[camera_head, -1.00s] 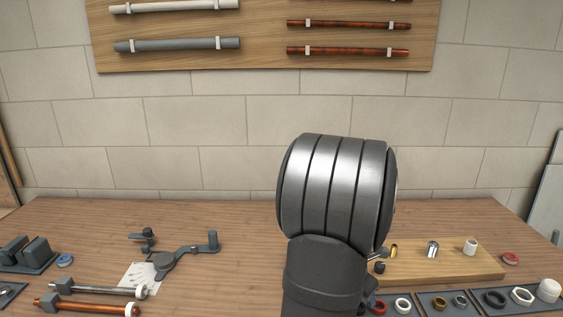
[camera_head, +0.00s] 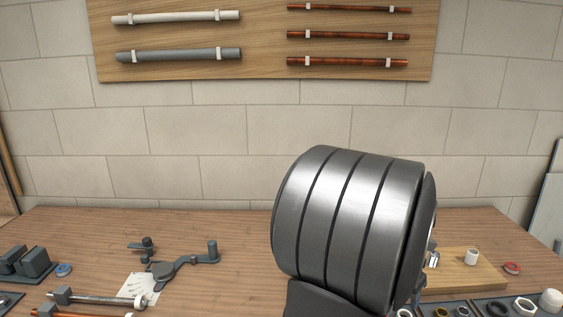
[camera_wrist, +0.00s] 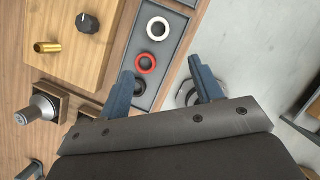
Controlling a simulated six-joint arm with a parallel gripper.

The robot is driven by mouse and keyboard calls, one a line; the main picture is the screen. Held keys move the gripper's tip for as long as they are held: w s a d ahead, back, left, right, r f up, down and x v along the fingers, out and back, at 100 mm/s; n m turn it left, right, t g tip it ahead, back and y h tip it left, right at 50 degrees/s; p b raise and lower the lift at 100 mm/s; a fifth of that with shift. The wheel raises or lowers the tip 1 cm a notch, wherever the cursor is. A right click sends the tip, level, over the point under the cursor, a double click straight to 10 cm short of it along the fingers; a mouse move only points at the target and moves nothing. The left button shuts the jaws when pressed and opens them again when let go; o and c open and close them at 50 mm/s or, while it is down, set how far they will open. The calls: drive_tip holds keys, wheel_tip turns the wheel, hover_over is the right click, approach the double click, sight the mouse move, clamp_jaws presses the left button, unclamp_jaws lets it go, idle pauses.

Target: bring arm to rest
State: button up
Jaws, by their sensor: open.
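My gripper (camera_wrist: 168,88) shows in the wrist view with its two blue-grey fingers spread apart and nothing between them. It is above the front edge of the workbench, over the fittings tray (camera_wrist: 172,62) and the pale floor beyond. In the head view my arm's large grey ribbed link fills the right of centre and hides the gripper and part of the bench (camera_head: 235,240).
A wooden block (camera_head: 480,268) with fittings stands at the right, beside a tray with several rings and nuts (camera_head: 525,307). A pipe bender (camera_head: 180,265) and pipes (camera_head: 100,300) lie at the left. Pipes hang on a wall board (camera_head: 265,65). The back middle of the bench is clear.

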drive_tip(key=w+a+f, duration=0.1)
drive_tip(key=w+a, duration=0.1)
drive_tip(key=w, duration=1.6)
drive_tip(key=shift+f, duration=0.35)
drive_tip(key=shift+o, duration=0.2)
drive_tip(key=shift+s+a, duration=0.1)
drive_tip(key=o, duration=0.8)
drive_tip(key=shift+o, duration=0.2)
drive_tip(key=s+d+r+m+g+y, duration=0.1)
drive_tip(key=s+d+r+m+y, duration=0.2)
drive_tip(key=s, duration=0.4)
drive_tip(key=s+d+r+m+g+y, duration=0.1)
drive_tip(key=s+d+r+m+g, duration=0.15)
drive_tip(key=s+d+m, duration=0.35)
wheel_tip(320, 180, down, 9)
drive_tip(key=a+n, duration=0.1)
drive_tip(key=shift+s+a+n+t, duration=0.2)
drive_tip(key=shift+s+n+t, duration=0.15)
drive_tip(key=shift+n, duration=0.05)
drive_tip(key=shift+r, duration=0.15)
